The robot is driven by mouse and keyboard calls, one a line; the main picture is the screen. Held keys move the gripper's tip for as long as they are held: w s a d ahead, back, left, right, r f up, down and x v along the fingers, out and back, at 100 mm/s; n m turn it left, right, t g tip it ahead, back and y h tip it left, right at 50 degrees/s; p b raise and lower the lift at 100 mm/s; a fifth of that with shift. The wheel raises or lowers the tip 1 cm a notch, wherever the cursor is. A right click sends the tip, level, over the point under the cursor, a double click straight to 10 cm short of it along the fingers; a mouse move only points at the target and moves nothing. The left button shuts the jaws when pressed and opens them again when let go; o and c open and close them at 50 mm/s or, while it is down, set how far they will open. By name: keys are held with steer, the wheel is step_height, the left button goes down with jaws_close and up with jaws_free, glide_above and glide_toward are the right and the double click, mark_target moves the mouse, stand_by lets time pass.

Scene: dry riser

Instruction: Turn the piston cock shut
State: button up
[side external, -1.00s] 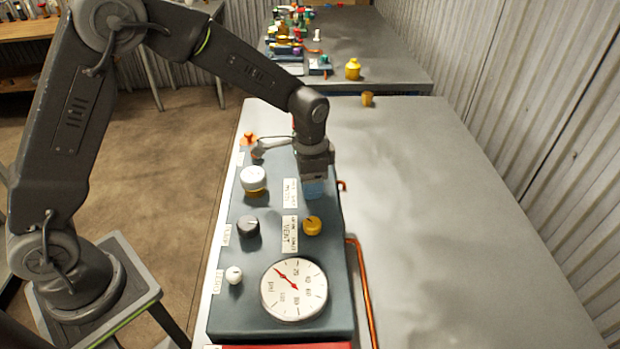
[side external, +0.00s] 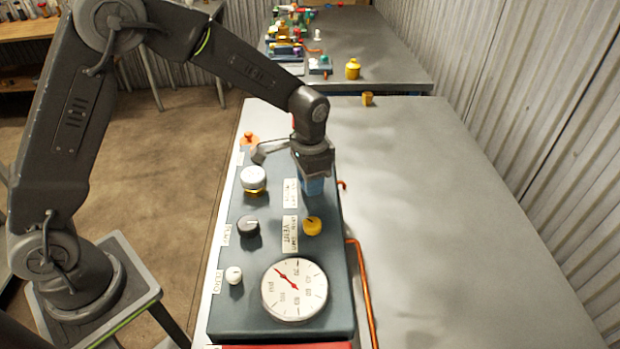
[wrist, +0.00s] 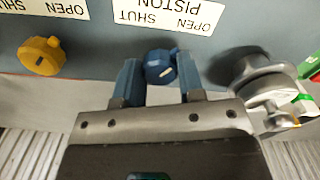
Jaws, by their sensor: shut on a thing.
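The piston cock is a small blue knob (wrist: 158,68) on the panel, beside a label reading PISTON with OPEN and SHUT, seen upside down in the wrist view. A small lug shows at its upper right and a pale mark on its face. My gripper (wrist: 159,75) has one blue finger on each side of the knob and is shut on it. In the side view my gripper (side external: 312,186) points down at the panel's far right part and hides the knob.
The table's right side is clear.

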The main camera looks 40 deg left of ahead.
steer(key=n, duration=0.4)
steer(key=shift+n, duration=0.3)
steer(key=n, duration=0.3)
steer(key=shift+n, duration=0.3)
steer(key=n, duration=0.4)
steer(key=shift+n, duration=1.8)
steer(key=o, duration=0.9)
step_height(320, 180, up, 14)
steer(key=shift+f, duration=0.1)
